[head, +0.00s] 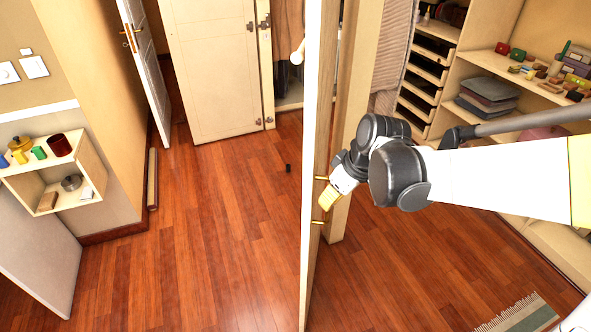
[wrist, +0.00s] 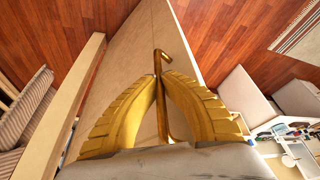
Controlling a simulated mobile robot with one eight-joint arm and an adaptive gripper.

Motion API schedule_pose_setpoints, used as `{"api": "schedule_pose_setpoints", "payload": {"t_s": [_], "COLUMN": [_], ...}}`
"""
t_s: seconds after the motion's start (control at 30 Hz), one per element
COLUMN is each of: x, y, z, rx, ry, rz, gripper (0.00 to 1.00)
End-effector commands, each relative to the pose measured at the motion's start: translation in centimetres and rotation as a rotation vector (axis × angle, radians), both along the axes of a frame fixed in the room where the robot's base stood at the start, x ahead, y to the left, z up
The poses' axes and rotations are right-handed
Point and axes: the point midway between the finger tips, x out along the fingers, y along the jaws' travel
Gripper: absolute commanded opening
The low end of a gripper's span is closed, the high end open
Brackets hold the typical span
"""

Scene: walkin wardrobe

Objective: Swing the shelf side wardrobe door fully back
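The shelf side wardrobe door (head: 311,130) stands nearly edge-on in the middle of the head view, a tall pale panel on the near side of the shelves. Its broad face (wrist: 133,60) fills the middle of the wrist view. A thin brass handle (wrist: 158,57) with a hooked end sticks out from it; brass ends of it also show by the door edge in the head view (head: 320,178). My gripper (wrist: 157,78) has its yellow fingers closed in on both sides of the handle. In the head view my gripper (head: 328,200) is at the door's right side.
The other cream wardrobe door (head: 210,75) stands at the back. A wooden post (head: 350,110) is just right of the held door. Shelves (head: 500,70) with small items line the right, and a rug (head: 520,315) lies at lower right. Bare wood floor (head: 220,240) is open to the left.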

Motion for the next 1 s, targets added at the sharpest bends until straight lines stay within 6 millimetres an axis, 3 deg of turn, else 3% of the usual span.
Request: {"api": "schedule_pose_setpoints", "payload": {"t_s": [0.03,0.2,0.4,0.53,0.83,0.93,1.0], "x": [0.0,-0.7,-1.0,-1.2,-1.2,-1.3,-1.3], "y": [-1.8,-6.8,-11.2,-12.2,-12.2,-12.2,-12.2], "z": [0.1,0.2,0.2,0.1,0.1,0.1,0.1], "rx": [0.001,0.002,0.002,0.004,0.004,0.004,0.005], "ry": [-0.004,-0.008,-0.011,-0.010,-0.010,-0.010,-0.009], "rz": [0.010,0.068,0.079,0.083,0.085,0.085,0.085], "gripper": [0.00,0.00,0.00,0.00,0.00,0.32,0.32]}}
